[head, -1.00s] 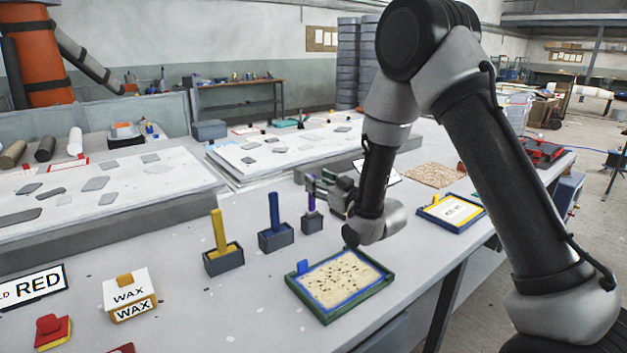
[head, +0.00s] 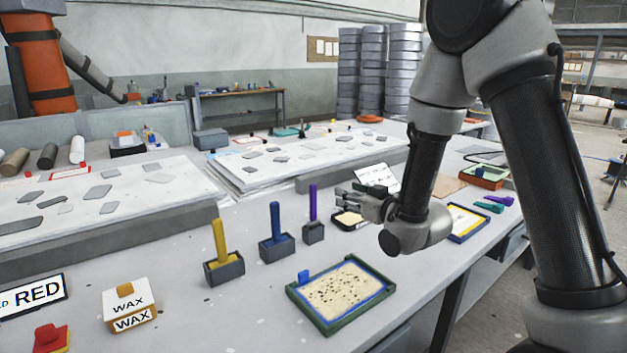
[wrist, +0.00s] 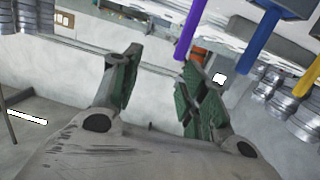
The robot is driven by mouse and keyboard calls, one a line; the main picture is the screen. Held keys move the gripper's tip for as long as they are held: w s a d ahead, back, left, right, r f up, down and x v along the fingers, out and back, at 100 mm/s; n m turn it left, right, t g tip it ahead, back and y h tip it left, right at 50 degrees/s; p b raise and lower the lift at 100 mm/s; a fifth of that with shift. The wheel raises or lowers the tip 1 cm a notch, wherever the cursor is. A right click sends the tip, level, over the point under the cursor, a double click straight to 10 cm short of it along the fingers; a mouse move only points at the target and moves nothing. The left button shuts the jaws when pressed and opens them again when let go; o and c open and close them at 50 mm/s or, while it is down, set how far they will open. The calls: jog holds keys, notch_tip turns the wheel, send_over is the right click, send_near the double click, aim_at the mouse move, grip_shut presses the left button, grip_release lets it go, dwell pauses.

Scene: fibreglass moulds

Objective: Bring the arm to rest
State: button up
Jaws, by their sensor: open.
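My gripper (head: 352,198) is above the bench at the middle right, fingers pointing left, behind the green-framed tray. In the wrist view its two green-padded fingers (wrist: 158,90) stand apart with nothing between them. My arm reaches down from the upper right. A purple-handled tool (head: 313,205) stands upright in a small dark holder, just left of the gripper and apart from it. Its purple handle also shows in the wrist view (wrist: 192,28) beside a fingertip. Blue (head: 275,222) and yellow (head: 220,240) handled tools stand in holders farther left.
A green-framed tray (head: 295,292) with a speckled panel lies in front of the gripper. A blue-framed tray (head: 482,217) lies right of my wrist. Low mould slabs (head: 290,150) lie behind.

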jog(key=s+d+r+m+g+h, duration=0.2)
jog(key=s+d+r+h, duration=0.15)
jog(key=d, duration=0.45)
jog(key=s+d+r+m+g+h, duration=0.1)
jog(key=s+d+r+g+h, duration=0.15)
jog(key=s+d+r, duration=0.4)
jog(key=s+d+m+g+h, duration=0.1)
jog(key=s+d, duration=0.3)
jog(key=s, duration=0.7)
jog(key=s+d+m+g+h, duration=0.1)
jog(key=s+d+g, duration=0.3)
jog(key=s, duration=0.8)
jog(key=shift+d+m, duration=0.3)
jog(key=shift+m, duration=0.3)
